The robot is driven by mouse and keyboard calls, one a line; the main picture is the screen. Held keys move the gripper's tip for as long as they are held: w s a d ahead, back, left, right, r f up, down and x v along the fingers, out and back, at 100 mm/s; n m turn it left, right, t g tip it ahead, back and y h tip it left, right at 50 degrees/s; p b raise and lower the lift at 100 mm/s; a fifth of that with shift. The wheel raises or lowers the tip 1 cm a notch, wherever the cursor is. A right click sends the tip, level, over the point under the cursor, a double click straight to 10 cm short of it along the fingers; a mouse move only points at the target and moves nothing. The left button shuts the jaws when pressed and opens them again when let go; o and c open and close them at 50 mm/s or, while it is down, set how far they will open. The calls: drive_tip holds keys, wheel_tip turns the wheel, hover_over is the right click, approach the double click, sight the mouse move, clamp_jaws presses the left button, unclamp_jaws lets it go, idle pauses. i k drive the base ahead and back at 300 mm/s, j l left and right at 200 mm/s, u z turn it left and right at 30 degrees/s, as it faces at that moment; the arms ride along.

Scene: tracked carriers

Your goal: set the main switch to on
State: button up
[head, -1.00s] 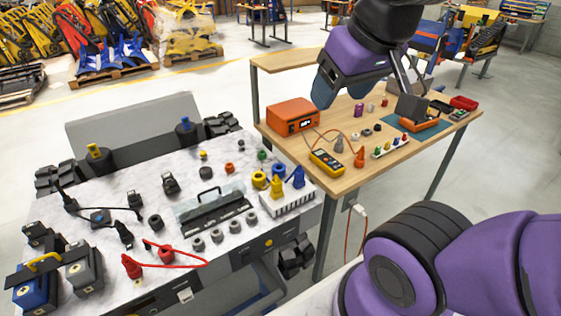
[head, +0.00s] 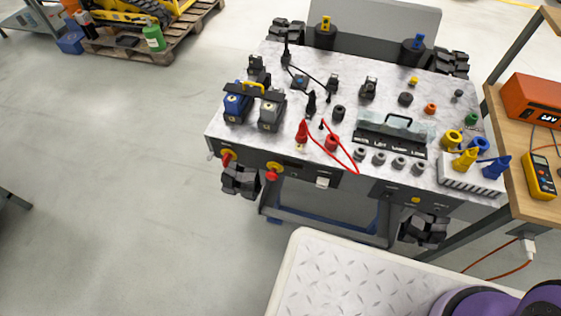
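The tracked carrier (head: 225,135) stands ahead with a pale marbled top. On its front face, at the left, are two red-and-yellow controls: a left one (head: 228,158) and a right one (head: 272,173). They are small here. I cannot tell for sure which is the main switch, nor its setting. My gripper is out of view; only purple parts of my own body show at the bottom right.
Cable plugs, a red cable (head: 345,160) and battery blocks (head: 270,113) crowd the carrier top. A wooden bench (head: 535,207) with a yellow meter (head: 540,178) stands at the right. The floor (head: 120,220) left of the carrier is clear.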

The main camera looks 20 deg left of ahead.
sight(226, 160)
drive_tip(key=u, duration=1.55)
drive_tip(key=i+l+z, duration=0.2)
drive_tip(key=l, duration=0.35)
drive_tip(key=i, duration=0.1)
